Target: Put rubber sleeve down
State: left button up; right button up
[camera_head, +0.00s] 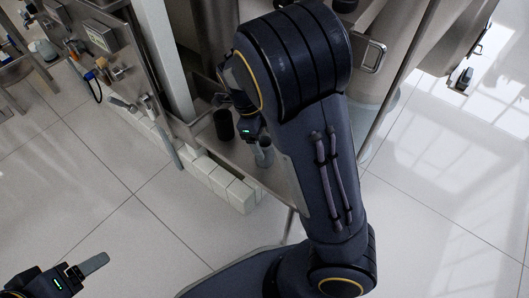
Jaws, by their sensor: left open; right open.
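A black cylinder, which looks like the rubber sleeve (223,124), stands upright on a metal shelf (228,150) in the head view. My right gripper (264,154) is just to the right of it, over the same shelf, with its grey fingertips pointing down. It is open, and I see nothing held in it. The gap between its fingers is hard to make out, and my large dark forearm hides part of the shelf. My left gripper (92,265) is low at the bottom left, open and empty over the floor, far from the sleeve.
White blocks (228,187) line the floor edge below the shelf. A metal frame with a control box (103,36) and a hanging cable stands at the upper left. Steel machinery with a handle (373,56) is behind my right arm. The tiled floor (95,165) at left is clear.

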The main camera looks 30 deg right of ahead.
jog(key=b+x, duration=0.1)
jog(key=x, duration=0.2)
jog(key=shift+f+b, duration=0.35)
jog(key=shift+f, duration=0.05)
pick_arm(q)
notch_tip(320, 180, down, 2)
jog(key=shift+f, duration=0.25)
pick_arm(e)
jog(key=shift+r, duration=0.1)
jog(key=c, duration=1.2)
